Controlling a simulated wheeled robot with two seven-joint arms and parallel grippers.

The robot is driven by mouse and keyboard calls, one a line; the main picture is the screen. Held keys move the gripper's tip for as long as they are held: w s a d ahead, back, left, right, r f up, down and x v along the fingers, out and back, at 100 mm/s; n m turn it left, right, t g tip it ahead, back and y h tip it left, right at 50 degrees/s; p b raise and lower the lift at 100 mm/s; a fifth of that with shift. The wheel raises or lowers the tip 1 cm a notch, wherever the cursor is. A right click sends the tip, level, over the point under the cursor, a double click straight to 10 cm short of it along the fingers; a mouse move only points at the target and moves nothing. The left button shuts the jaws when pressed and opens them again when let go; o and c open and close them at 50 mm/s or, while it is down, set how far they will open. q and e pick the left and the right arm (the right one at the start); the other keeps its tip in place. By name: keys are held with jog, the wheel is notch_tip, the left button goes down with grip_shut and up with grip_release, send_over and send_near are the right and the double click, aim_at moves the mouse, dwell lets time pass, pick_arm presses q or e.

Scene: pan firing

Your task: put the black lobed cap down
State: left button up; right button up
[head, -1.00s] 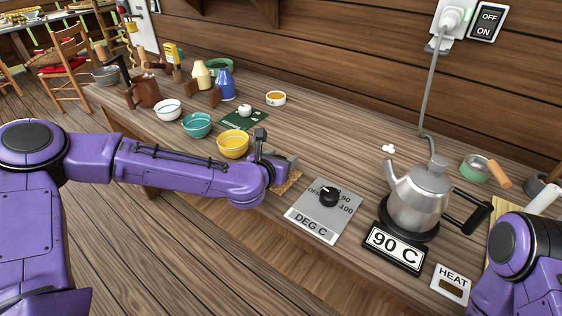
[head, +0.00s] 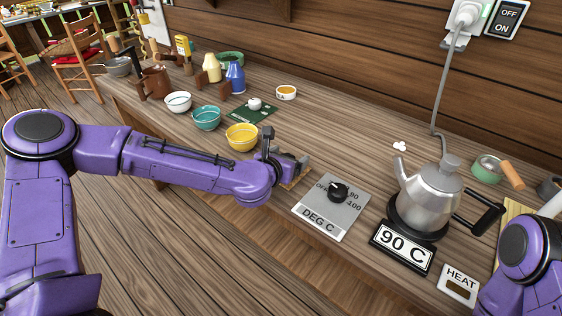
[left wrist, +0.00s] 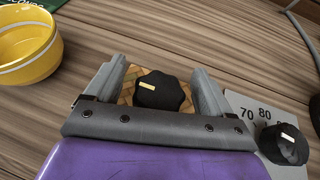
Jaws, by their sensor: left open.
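The black lobed cap (left wrist: 159,91), with a small pale yellow mark on top, sits on a checked wooden mat (left wrist: 128,92) in the left wrist view. My left gripper (left wrist: 162,76) is open, with one finger on each side of the cap and a gap showing on both sides. In the head view my left gripper (head: 283,160) is low over the table at the mat (head: 298,179), left of the dial plate. The cap cannot be made out there. My right gripper is out of view; only part of my right arm shows.
The DEG C plate (head: 318,222) with its black dial knob (head: 338,192) lies just right of the mat. A yellow bowl (head: 242,138) stands to the left. The steel kettle (head: 431,195) stands farther right. Bare table lies behind the mat.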

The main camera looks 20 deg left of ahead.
pick_arm(q)
jog(key=v, duration=0.7)
jog(key=shift+s+a+r, duration=0.1)
jog(key=shift+s, duration=0.1)
jog(key=p+v, duration=0.2)
jog(key=shift+s+r+p, duration=0.25)
jog(key=shift+r+p, duration=0.05)
jog(key=shift+r, duration=0.1)
jog(key=shift+s+p, duration=0.3)
jog(key=shift+s, duration=0.15)
jog(key=shift+f, duration=0.15)
